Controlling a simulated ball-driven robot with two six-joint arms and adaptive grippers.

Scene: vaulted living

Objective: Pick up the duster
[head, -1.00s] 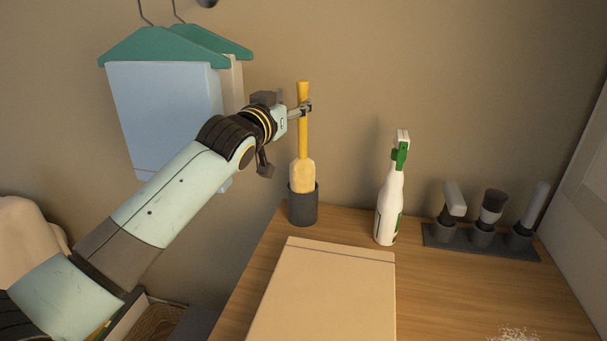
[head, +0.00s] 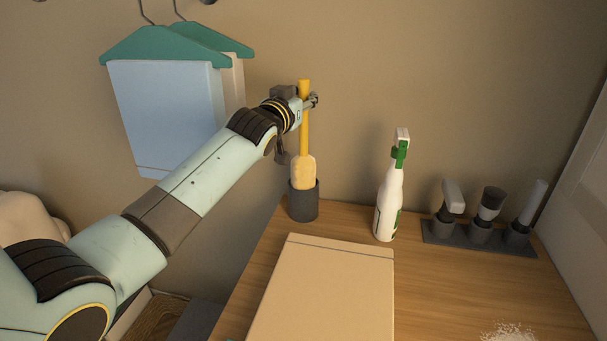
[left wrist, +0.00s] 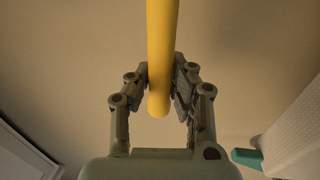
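The duster (head: 302,172) has a yellow handle and a pale cream head. It stands upright with its head low in a dark grey cup (head: 304,203) at the table's back left corner. My left gripper (head: 310,101) is at the upper part of the handle. The handle's end lies just past the fingers. The part of the head inside the cup is hidden. My right gripper is not in view.
A white spray bottle (head: 387,208) with a green trigger stands to the right of the cup. A dark rack (head: 480,234) with brushes is farther right. A tan flat box (head: 325,290) lies in front. Clothes on green hangers (head: 165,110) hang behind my left arm.

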